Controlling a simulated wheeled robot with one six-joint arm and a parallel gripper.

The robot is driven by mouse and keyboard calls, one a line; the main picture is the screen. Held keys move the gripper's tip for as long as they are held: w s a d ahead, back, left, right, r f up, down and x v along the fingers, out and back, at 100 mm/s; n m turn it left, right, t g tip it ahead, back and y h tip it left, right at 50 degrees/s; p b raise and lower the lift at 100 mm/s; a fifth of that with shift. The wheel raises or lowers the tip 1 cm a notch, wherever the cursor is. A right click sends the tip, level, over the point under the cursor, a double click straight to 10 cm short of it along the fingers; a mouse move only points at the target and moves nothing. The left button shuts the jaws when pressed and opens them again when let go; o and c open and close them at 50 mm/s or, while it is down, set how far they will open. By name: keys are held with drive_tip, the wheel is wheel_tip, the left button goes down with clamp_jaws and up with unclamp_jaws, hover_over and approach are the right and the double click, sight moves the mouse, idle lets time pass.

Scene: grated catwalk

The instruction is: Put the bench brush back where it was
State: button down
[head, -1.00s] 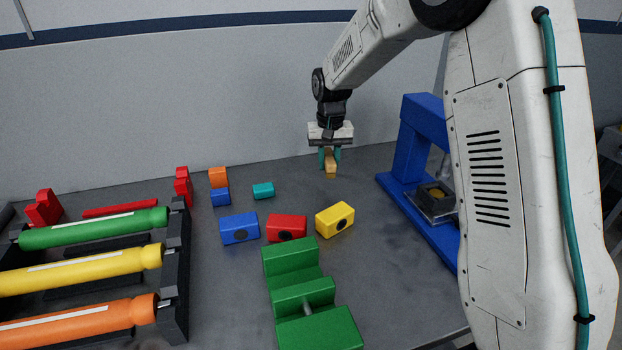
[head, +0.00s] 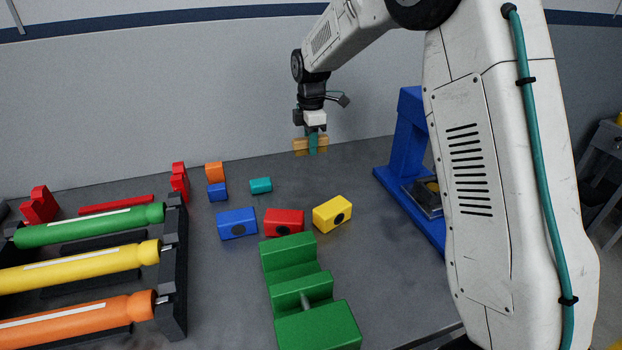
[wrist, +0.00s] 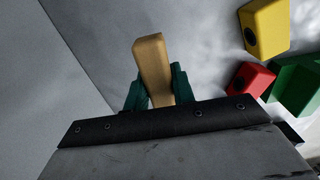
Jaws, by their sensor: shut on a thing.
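The bench brush, a tan wooden bar (head: 301,145) in the head view, is held in my gripper (head: 313,143) near the back wall. My gripper's teal fingers are shut on it. It hangs above the back of the grey bench and looks clear of the surface. In the wrist view the tan bar (wrist: 151,60) sticks out between the teal fingers (wrist: 153,92). The bar lies level and side-on in the head view. The rest of it is hidden by the gripper in the wrist view.
Blue (head: 238,224), red (head: 284,222) and yellow (head: 332,213) blocks stand mid-bench behind a green stepped block (head: 297,285). A blue press frame (head: 408,140) stands right. A rack (head: 174,270) with coloured cylinders is left. Small teal (head: 261,185) and orange (head: 214,172) blocks stand near the wall.

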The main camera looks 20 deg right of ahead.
sight(311, 180)
wheel_tip(311, 180, down, 10)
drive_tip(key=shift+r, duration=0.25)
drive_tip(key=shift+f, duration=0.1)
drive_tip(key=c, duration=1.2)
unclamp_jaws()
drive_tip(key=shift+o, duration=0.2)
wheel_tip(311, 180, up, 12)
drive_tip(key=shift+s+r, duration=0.1)
drive_tip(key=shift+r, duration=0.15)
